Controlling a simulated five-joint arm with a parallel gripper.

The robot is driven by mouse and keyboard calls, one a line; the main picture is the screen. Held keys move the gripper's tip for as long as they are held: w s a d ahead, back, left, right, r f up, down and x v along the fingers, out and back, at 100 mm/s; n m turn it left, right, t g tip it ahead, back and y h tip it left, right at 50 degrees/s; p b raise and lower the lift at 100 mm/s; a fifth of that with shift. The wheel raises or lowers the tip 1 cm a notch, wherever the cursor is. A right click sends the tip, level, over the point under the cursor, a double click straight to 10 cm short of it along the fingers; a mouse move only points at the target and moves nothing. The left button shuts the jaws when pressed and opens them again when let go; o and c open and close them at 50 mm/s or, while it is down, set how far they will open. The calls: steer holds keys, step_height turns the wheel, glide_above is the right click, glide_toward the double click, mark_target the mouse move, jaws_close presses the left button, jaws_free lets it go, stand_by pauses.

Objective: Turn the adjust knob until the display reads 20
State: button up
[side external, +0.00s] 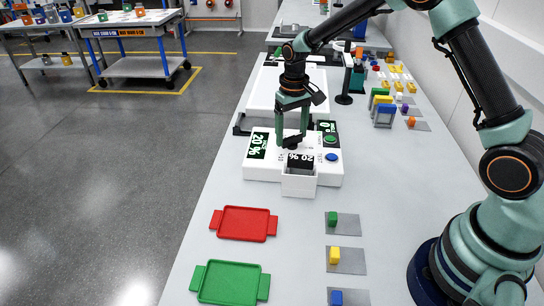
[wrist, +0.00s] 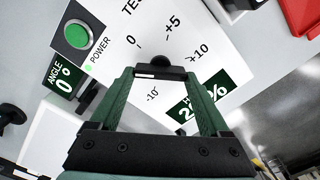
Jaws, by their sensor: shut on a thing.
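A white control panel (side external: 262,171) lies on the bench with its face up. My gripper (side external: 291,138) points down over the middle of it. In the wrist view my gripper (wrist: 160,72) is shut on a dark adjust knob (wrist: 158,62), mostly hidden between the fingers. Printed scale marks -10, 0, +5 and +10 surround the knob. A dark display (side external: 257,146) at the panel's left reads 20 %. It also shows in the wrist view (wrist: 213,93), partly behind a finger. The angle display (wrist: 65,80) reads 0°.
A green power button (wrist: 77,34) sits beside the angle display. A blue button (side external: 332,157) is on the panel's right. A white box with a dark 20 % card (side external: 299,184) stands at the panel's front. Red (side external: 244,223) and green (side external: 230,283) trays lie in front.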

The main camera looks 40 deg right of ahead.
steer(key=shift+w+r+n, duration=0.1)
steer(key=shift+r+n, duration=0.05)
steer(key=shift+n, duration=1.85)
steer(key=o, duration=1.2)
step_height(320, 180, up, 12)
steer(key=shift+r, duration=0.1)
